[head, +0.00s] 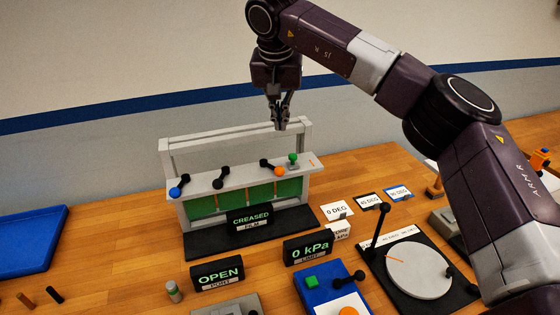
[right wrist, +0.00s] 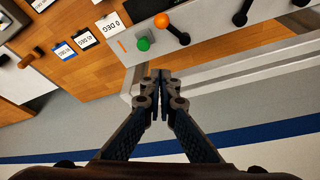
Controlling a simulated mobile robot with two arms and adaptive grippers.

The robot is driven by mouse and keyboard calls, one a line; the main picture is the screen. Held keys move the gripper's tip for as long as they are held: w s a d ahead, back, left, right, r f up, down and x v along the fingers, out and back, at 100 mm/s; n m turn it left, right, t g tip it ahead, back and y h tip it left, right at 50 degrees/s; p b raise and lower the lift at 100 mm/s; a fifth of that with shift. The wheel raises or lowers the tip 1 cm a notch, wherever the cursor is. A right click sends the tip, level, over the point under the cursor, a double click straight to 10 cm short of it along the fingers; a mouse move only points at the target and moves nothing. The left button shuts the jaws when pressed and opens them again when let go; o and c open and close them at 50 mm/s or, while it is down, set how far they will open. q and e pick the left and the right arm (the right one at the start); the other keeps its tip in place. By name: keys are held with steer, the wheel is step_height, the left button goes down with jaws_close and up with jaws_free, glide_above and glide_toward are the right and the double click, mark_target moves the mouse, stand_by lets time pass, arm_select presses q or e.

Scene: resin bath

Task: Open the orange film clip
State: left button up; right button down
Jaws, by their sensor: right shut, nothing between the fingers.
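The orange film clip (head: 280,171) is the orange-tipped lever with a black arm at the right of the shelf on the white film frame (head: 165,165). It also shows in the right wrist view (right wrist: 162,20), next to a green knob (right wrist: 143,44). My right gripper (head: 281,124) is shut and empty. It hangs above the top bar of the frame, apart from the clip. In the right wrist view its fingertips (right wrist: 160,74) meet below the clip in the picture. My left gripper is not in view.
Levers with a blue ball (head: 174,192) and a black ball (head: 218,183) share the shelf. A "CREASED FILM" display (head: 250,217) stands in front. A dial plate (head: 418,270), a "0 kPa" display (head: 308,249) and a blue tray (head: 28,240) lie around the frame.

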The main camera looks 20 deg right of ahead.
mark_target(273, 168)
steer(key=shift+s+r, duration=0.1)
steer(key=p+x, duration=0.3)
steer(key=x, duration=0.6)
steer(key=shift+d, duration=0.1)
steer(key=shift+f+p, duration=0.4)
steer(key=shift+f, duration=0.05)
steer(key=shift+s+a+f+p, duration=0.15)
steer(key=shift+s+a+p, duration=0.2)
steer(key=shift+s, duration=0.35)
steer(key=shift+s+a+f+p, duration=0.1)
steer(key=shift+s+a+p, duration=0.25)
steer(key=shift+s, duration=0.35)
steer(key=shift+s+a+f, duration=0.1)
steer(key=shift+s+f, duration=0.05)
steer(key=shift+s, duration=0.05)
